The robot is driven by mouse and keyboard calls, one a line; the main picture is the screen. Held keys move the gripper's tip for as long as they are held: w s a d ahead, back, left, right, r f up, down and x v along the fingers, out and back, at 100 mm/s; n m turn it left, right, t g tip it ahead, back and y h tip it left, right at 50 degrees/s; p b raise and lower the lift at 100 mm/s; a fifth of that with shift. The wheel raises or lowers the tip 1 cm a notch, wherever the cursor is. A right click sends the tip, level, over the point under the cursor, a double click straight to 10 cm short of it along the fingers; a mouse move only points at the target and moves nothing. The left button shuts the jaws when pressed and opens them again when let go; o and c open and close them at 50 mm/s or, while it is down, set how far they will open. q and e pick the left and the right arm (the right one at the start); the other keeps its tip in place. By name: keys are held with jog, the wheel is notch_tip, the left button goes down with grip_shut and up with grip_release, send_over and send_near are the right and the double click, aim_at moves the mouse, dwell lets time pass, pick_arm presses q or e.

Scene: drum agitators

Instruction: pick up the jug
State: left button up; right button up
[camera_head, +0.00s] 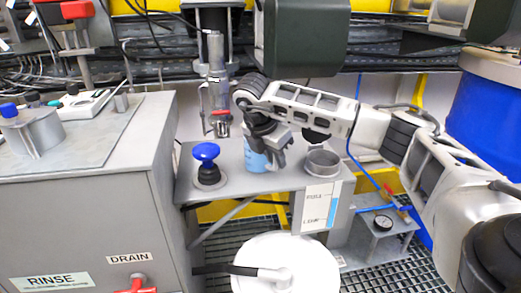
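A light blue vessel, which looks like the jug (256,162), stands upright on the grey shelf (228,183). My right gripper (268,148) comes in from the right and is at the top of the jug, with its dark fingers over the jug's upper part and right side. The fingers hide the jug's rim and any handle. I cannot tell whether they are closed on it. My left gripper is not in view.
A blue knob (206,153) stands left of the jug, and a grey metal cup (323,161) right of it. A tap with a red handle (221,122) hangs behind. A white lidded drum (285,265) is below. A grey cabinet (85,215) fills the left.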

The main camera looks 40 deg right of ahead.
grip_shut()
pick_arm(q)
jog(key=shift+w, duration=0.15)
pick_arm(e)
jog(key=shift+r, duration=0.1)
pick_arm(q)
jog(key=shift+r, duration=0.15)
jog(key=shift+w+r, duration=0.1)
pick_arm(e)
jog(key=shift+r, duration=0.15)
jog(key=shift+w+r, duration=0.1)
jog(key=shift+r, duration=1.25)
pick_arm(q)
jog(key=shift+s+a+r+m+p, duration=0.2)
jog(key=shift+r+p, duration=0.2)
jog(key=shift+p, duration=0.85)
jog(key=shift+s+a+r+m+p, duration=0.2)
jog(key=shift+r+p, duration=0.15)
jog(key=shift+p, duration=0.85)
pick_arm(e)
jog(key=s+a+r, duration=0.1)
jog(key=s+r, duration=0.9)
jog(key=s, duration=0.4)
jog(key=shift+a, duration=0.3)
